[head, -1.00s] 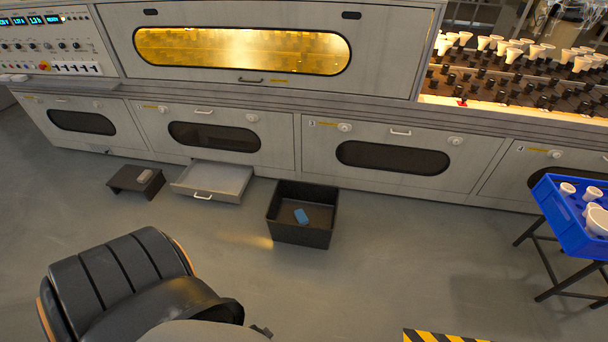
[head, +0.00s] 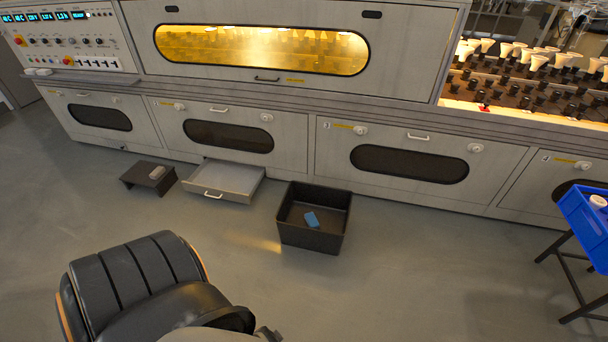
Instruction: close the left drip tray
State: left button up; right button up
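The left drip tray (head: 228,181) is a shallow grey drawer pulled out at floor level, under the second lower panel of the long grey machine. Its front has a small pale handle (head: 213,196). The tray looks empty. My grippers are not clearly seen. A small dark part at the bottom edge, beside my own black and grey body parts, cannot be made out. The tray lies well beyond those parts, with bare floor between.
A black open bin (head: 313,237) with a blue item (head: 311,219) in it stands just right of the tray. A low dark step (head: 146,176) with a small grey object stands left. A blue crate (head: 590,228) on a dark stand is far right. Floor in front is clear.

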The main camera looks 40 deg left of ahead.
aim_at(215, 177)
jog(key=u, duration=2.25)
